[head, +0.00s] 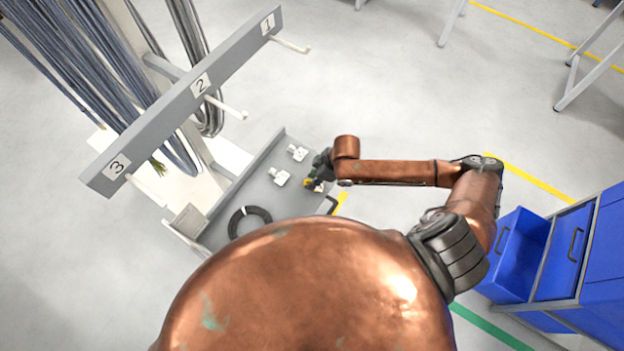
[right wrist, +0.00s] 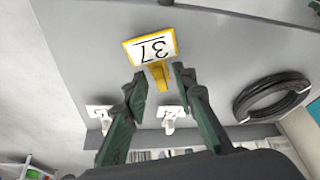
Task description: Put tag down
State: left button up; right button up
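The yellow-framed tag (right wrist: 150,46) marked 37 is beyond my right fingertips in the right wrist view, with its yellow stem (right wrist: 158,73) in line with the gap between them. My right gripper (right wrist: 160,84) is open, with a visible gap on each side of the stem. The tag seems to rest on the grey tray (right wrist: 90,45), though I cannot tell its exact contact. In the head view my right gripper (head: 314,181) is low over the tray's right part, with a bit of yellow beside it. My left gripper is not in view.
Two white tags (head: 297,152) (head: 279,177) and a black cable coil (head: 249,221) lie on the tray. A grey rail (head: 185,100) with numbered pegs stands above its left side. Blue drawers (head: 560,255) stand at the right.

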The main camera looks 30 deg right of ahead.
jog(key=shift+r, duration=0.1)
jog(key=v, duration=1.2)
